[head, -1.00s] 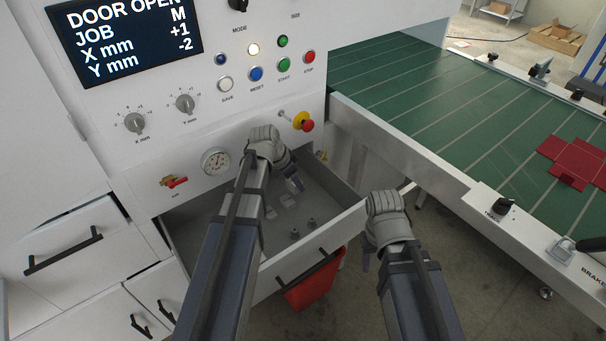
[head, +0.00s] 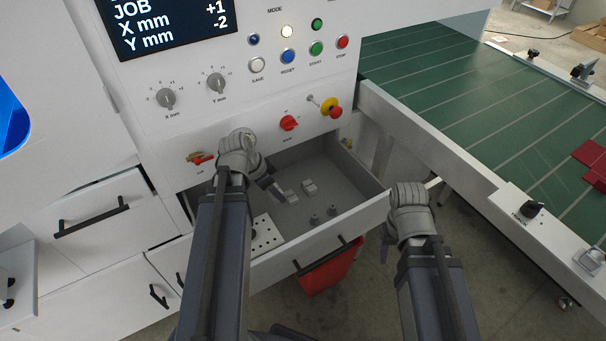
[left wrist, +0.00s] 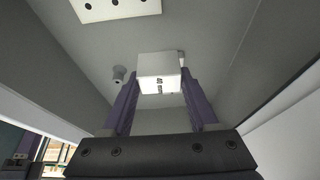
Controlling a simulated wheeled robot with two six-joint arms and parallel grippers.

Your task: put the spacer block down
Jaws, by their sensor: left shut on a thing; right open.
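The spacer block (left wrist: 160,75) is a pale block with small dark marks on its near face. In the left wrist view it sits between the two purple fingers of my left gripper (left wrist: 160,100), which is shut on it. In the head view my left gripper (head: 278,194) reaches down inside the open drawer (head: 352,190), with a pale block (head: 291,197) right at its fingertips. I cannot tell whether the held block touches the drawer floor. My right gripper (head: 386,252) is open, outside the drawer by its front right corner.
Another pale block (head: 309,187) lies just beyond the fingertips. Two small grey pegs (head: 332,210) stand nearer the drawer front. A white plate with holes (head: 265,238) lies at the drawer's left, partly behind my left arm.

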